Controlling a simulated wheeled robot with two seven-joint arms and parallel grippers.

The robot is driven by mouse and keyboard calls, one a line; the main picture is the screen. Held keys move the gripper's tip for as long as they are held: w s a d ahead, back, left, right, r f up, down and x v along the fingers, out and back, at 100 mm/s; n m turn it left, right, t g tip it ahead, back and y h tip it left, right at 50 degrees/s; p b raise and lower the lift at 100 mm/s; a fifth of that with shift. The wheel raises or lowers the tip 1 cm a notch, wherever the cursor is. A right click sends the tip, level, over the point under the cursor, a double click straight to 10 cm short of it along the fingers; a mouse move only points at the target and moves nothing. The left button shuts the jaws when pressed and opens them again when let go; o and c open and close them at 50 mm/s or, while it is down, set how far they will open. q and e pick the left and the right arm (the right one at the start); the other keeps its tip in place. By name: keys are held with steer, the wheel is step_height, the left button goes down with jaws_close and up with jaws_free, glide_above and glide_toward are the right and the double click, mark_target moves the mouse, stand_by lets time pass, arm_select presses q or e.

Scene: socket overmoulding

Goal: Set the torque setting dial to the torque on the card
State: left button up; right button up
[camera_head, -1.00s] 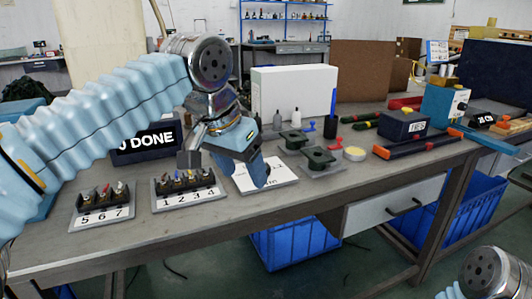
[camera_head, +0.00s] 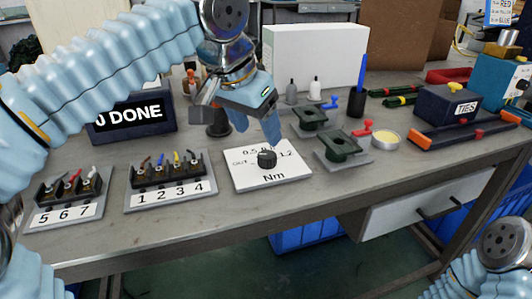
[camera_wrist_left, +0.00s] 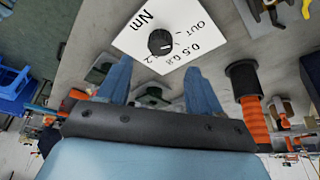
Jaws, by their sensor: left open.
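The torque setting dial (camera_head: 267,159) is a small black knob on a white plate (camera_head: 245,180) marked "OUT", "0.5", "Nm" and other partly hidden values. My left gripper (camera_head: 257,132) is open and empty above and behind the dial, apart from it. In the left wrist view the dial (camera_wrist_left: 160,42) lies beyond the two blue fingertips (camera_wrist_left: 160,80), roughly between them. A pale mark shows on the knob, but its exact setting is too small to tell. A card (camera_head: 508,12) at the top right lists colour words; no torque is readable on it. My right gripper is out of frame.
Terminal blocks numbered 1 to 4 (camera_head: 190,192) and 5 to 7 (camera_head: 90,210) stand left of the plate. Green fixtures (camera_head: 338,155) stand to its right. A "DONE" display (camera_head: 135,113) and a white box (camera_head: 330,55) stand behind. The table's front edge is clear.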

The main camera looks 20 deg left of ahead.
mark_target(267, 155)
arm_select(q)
steer(key=b+x, duration=0.1)
steer(key=x, duration=0.6)
steer(key=shift+w+f, duration=0.1)
steer(key=c, duration=1.1)
steer(key=shift+o, duration=0.2)
